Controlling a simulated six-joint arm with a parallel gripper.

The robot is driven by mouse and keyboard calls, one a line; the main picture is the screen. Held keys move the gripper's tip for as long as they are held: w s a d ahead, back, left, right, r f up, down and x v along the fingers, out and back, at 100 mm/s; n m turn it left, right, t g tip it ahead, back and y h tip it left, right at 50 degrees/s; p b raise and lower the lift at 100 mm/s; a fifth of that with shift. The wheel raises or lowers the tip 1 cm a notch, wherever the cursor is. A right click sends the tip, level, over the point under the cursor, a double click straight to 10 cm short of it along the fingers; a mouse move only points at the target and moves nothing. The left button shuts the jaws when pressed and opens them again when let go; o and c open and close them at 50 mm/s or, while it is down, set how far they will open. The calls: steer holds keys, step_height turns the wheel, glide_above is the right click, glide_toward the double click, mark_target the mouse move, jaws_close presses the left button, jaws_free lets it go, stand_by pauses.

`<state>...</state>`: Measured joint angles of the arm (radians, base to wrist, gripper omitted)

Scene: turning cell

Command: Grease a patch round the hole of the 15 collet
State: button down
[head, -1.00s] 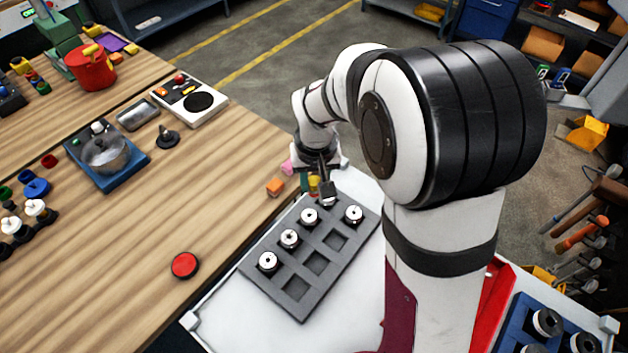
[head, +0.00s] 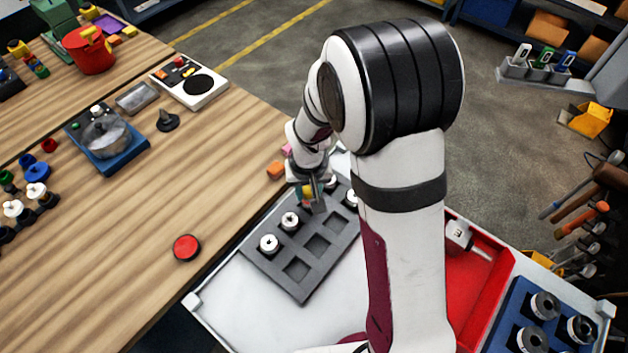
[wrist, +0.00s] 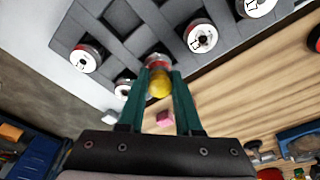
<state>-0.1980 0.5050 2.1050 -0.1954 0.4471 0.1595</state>
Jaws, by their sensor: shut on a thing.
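The dark grey tray (head: 302,271) has square pockets, some holding white round collets with dark centre holes. Two are a near collet (head: 269,243) and the collet beyond it (head: 290,221). A collet (head: 352,199) at the right is partly hidden by my arm. Collets also show in the wrist view (wrist: 201,37), but I cannot read their marks or tell which is the 15. My gripper (head: 309,196) is shut on a yellow-ended tool (wrist: 160,84) between its teal fingers. The tool is over the tray's far part, hiding most of a red-and-white thing; I cannot tell whether they touch.
An orange block (head: 276,169) and pink block (head: 287,150) lie at the wooden table's edge beside my wrist. A red round piece (head: 187,248) is on the table. A red bin (head: 476,285) and blue tray (head: 518,308) are at the right. The white cart top left of the tray is clear.

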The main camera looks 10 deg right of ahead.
steer(key=shift+s+a, duration=0.55)
steer(key=shift+a, duration=0.05)
steer(key=shift+w+d, duration=1.25)
steer(key=shift+w+d+r, duration=0.15)
step_height(320, 180, up, 8)
